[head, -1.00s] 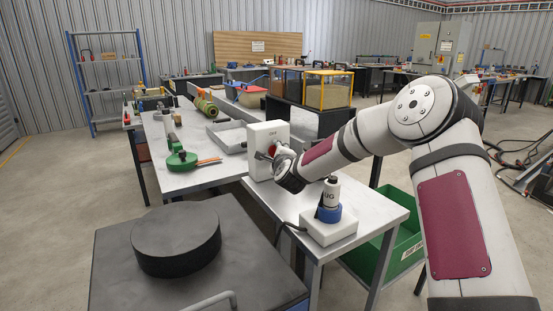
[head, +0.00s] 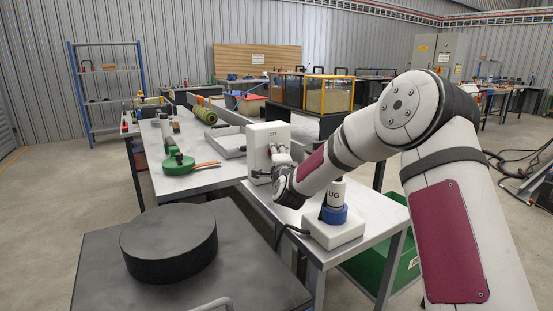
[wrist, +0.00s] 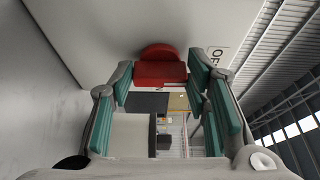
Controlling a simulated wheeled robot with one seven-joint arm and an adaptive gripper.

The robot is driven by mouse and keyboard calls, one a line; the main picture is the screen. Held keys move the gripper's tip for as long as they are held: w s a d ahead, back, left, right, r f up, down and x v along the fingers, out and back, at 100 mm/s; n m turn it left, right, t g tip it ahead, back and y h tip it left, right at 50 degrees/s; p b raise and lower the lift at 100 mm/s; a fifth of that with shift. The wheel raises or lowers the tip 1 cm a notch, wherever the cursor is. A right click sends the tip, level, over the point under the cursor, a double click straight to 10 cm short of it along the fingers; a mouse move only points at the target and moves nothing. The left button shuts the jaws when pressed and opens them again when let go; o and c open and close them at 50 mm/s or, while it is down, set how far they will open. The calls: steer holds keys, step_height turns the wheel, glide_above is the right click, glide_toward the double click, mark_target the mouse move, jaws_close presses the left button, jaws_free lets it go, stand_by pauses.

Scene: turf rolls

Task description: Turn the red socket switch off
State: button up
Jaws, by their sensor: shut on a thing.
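The red switch (wrist: 160,72) has a round base and a raised bar. In the wrist view it sits between my gripper's teal finger pads, on the face of a pale box. In the head view that white socket box (head: 257,140) stands upright on the bench and has a dark OFF label (head: 272,134) near its top. My gripper (head: 275,153) is at the front of the box, shut on the red switch, and hides it from the head camera. I cannot tell the switch's exact angle.
A white plug with a blue ring (head: 334,214) stands on a white base on the small bench (head: 372,212), close under my arm. A black round block (head: 168,243) sits at front left. A green-handled tool (head: 178,162) lies on the table behind. A green crate (head: 385,272) is beneath.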

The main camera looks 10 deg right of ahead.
steer(key=shift+a, duration=0.1)
steer(key=o, duration=1.2)
steer(key=shift+c, duration=0.2)
steer(key=s, duration=1.2)
steer(key=shift+a, duration=0.45)
